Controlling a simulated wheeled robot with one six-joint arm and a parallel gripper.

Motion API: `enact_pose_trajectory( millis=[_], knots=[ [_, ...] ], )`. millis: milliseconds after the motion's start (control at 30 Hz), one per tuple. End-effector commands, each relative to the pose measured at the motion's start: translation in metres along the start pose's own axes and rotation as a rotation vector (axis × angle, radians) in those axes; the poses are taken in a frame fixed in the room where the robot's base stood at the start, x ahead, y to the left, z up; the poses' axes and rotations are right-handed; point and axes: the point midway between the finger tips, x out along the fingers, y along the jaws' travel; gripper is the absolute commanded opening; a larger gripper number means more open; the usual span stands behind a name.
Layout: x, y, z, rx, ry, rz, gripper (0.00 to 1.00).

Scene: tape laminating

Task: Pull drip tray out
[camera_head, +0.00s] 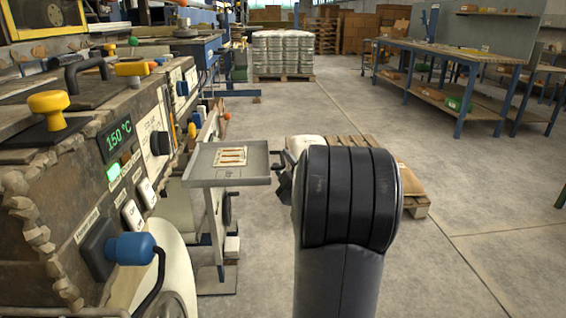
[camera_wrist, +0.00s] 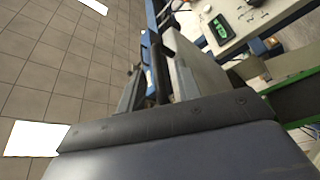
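A shallow grey metal tray (camera_head: 198,180), which I take to be the drip tray, sticks out from the right side of the machine. A label with reddish pictures lies on it. A dark handle (camera_head: 277,159) is at its right edge. My gripper (camera_head: 285,184) is at the handle, largely hidden behind my thick black arm link. In the wrist view, grey finger-like parts of my gripper (camera_wrist: 156,88) flank a dark bar in the middle. I cannot tell whether they touch it or grip it.
The machine's control panel (camera_head: 118,138) with knobs and a 150 °C display is at left. A wooden pallet (camera_head: 413,190) lies on the floor behind my arm. A blue-legged workbench (camera_head: 447,53) stands at the back right. The floor at right is clear.

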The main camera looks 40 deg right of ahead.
Motion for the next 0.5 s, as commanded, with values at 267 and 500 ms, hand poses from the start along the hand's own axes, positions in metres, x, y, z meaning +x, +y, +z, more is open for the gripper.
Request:
enact_pose_trajectory(
  millis=[267,500],
  knots=[
    [-0.052,0.001,0.0,0.001,-0.004,0.0,0.33],
    [-0.09,0.001,0.001,0.001,-0.003,0.001,0.33]
  ],
)
